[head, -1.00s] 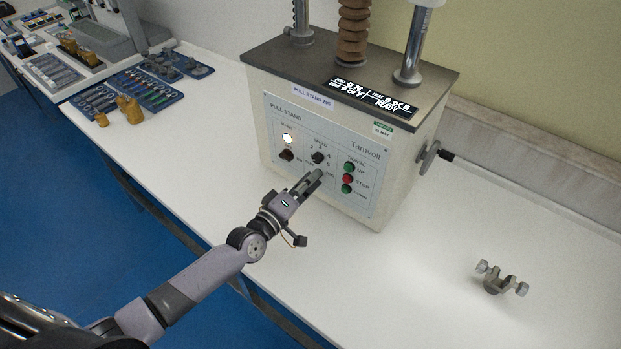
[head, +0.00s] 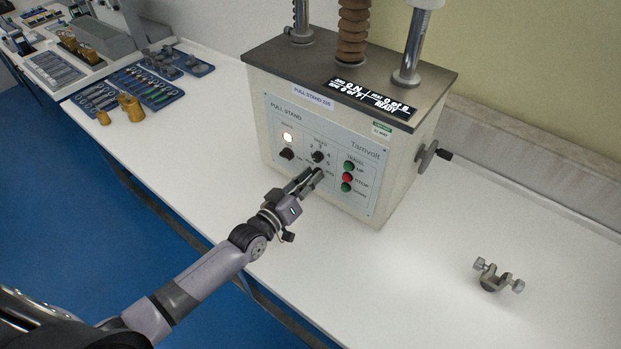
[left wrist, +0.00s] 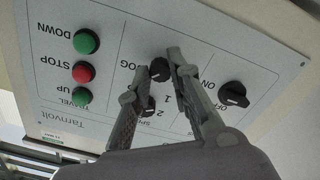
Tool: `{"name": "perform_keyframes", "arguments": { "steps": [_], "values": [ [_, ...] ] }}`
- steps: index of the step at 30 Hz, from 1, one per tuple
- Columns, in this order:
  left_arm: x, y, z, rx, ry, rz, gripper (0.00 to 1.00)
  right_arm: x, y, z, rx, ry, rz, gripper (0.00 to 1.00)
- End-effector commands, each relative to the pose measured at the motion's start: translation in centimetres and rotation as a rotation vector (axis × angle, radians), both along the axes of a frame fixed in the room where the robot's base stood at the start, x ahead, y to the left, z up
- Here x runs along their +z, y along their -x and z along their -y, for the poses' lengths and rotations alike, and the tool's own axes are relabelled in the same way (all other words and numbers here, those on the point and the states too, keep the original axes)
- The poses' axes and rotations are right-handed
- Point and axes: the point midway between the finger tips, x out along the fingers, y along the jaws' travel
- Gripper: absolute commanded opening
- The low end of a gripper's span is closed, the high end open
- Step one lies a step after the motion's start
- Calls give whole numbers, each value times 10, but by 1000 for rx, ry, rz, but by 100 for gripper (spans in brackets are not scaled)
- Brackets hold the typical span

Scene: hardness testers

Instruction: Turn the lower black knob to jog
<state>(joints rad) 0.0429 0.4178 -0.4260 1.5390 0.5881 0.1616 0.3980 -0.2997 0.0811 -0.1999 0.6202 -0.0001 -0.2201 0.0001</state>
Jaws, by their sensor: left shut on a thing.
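The pull stand (head: 345,120) is a cream box with a front control panel. Its lower black knob (left wrist: 160,70) shows between the fingertips of my left gripper (left wrist: 159,62) in the left wrist view, which sees the panel upside down. The gripper is shut on this knob, beside the printed "JOG" label. In the head view my left gripper (head: 313,176) hides most of the lower knob. The upper black speed knob (head: 318,156) sits just above; it also shows in the left wrist view (left wrist: 148,107), partly behind a finger. My right gripper is not in view.
Green and red travel buttons (head: 348,177) are right of the knobs. A black on/off switch (head: 287,154) is left, under a lit white lamp (head: 288,137). A side crank (head: 437,155) sticks out right. A metal clamp (head: 497,277) lies on the white table (head: 420,290).

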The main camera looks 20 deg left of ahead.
Motion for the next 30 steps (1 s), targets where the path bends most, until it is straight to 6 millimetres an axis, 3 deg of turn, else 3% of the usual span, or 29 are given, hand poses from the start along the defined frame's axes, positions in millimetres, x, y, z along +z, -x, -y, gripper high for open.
{"name": "perform_keyframes", "arguments": {
  "steps": [13,14,15,22,30],
  "values": [
    [-3,1,0,-1,-10,-4,0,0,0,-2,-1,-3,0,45],
    [-3,1,0,-1,-9,-4,21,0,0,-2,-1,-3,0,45],
    [-3,1,0,-1,-9,-4,24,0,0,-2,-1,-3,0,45],
    [-2,1,0,0,-8,-1,39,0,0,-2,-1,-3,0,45],
    [-1,0,0,0,-7,1,39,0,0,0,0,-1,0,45]
  ]
}}
